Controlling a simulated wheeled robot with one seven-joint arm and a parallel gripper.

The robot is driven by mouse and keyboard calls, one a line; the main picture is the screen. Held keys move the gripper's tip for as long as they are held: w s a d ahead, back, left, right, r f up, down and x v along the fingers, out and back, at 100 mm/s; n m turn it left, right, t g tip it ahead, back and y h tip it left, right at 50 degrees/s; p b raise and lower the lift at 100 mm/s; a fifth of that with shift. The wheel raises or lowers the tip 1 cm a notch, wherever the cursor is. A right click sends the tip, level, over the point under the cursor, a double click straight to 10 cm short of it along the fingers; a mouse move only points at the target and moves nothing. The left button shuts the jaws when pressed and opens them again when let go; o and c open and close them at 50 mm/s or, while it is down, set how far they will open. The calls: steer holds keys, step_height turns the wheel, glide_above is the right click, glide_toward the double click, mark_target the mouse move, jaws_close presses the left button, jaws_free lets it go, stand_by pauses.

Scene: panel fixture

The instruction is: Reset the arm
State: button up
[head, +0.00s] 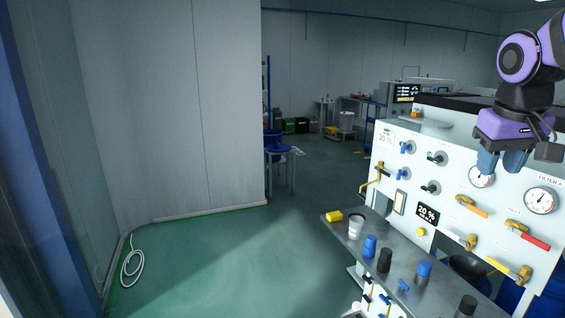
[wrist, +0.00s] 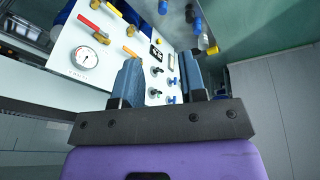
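My gripper (head: 501,161) hangs at the upper right of the head view, fingers pointing down, in front of the upper part of the white panel (head: 405,170). In the wrist view its two blue fingers (wrist: 160,82) stand well apart with nothing between them. The panel (wrist: 110,62) shows beyond and between the fingers there. I cannot tell the exact gap between fingertips and panel, but no contact shows. My purple and black arm rises above the gripper toward the top right edge.
The panel carries gauges (head: 541,201), blue and dark valve knobs and coloured lever handles (head: 471,206). Below it, a grey shelf (head: 341,236) holds a yellow block (head: 334,216), a white cup (head: 355,228) and several blue and black items. Open green floor (head: 220,260) lies left, with a coiled hose (head: 132,262).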

steer(key=s+a+f+t, duration=0.1)
steer(key=s+a, duration=0.2)
steer(key=s, duration=0.4)
steer(key=s+a+f+n+t+y, duration=0.1)
steer(key=s+a, duration=0.3)
steer(key=s, duration=0.4)
steer(key=shift+s+a+f+y, duration=0.2)
steer(key=shift+f+y, duration=0.1)
steer(key=shift+f, duration=0.2)
